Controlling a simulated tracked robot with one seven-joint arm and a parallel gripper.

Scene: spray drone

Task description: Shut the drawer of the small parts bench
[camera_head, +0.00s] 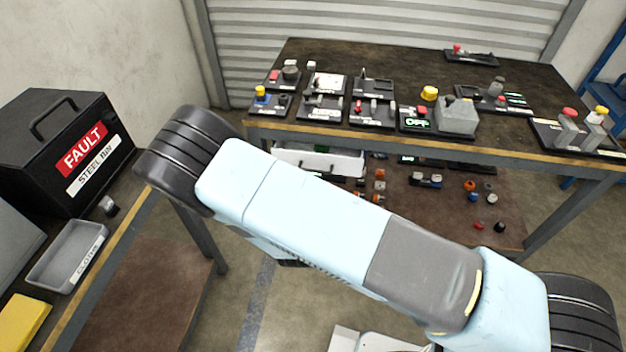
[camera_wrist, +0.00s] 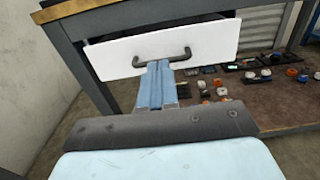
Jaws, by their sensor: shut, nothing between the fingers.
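The drawer (camera_wrist: 215,45) of the small parts bench has a white front with a dark bar handle (camera_wrist: 161,60). It stands partly open under the bench top, with a dark gap above its front in the wrist view. In the head view the drawer (camera_head: 335,162) shows behind my arm, which hides part of it. My gripper (camera_wrist: 158,66) is shut and empty, its blue fingers pointing at the middle of the drawer front, by the handle. I cannot tell whether the fingertips touch it. In the head view my gripper is hidden behind my arm.
The bench top (camera_head: 400,65) carries several switch and button panels. Several small parts lie on its lower shelf (camera_head: 440,210). At the left, another bench holds a black steel bin (camera_head: 60,150), a grey cloths tray (camera_head: 68,255) and a yellow item (camera_head: 22,318). Open floor lies between the benches.

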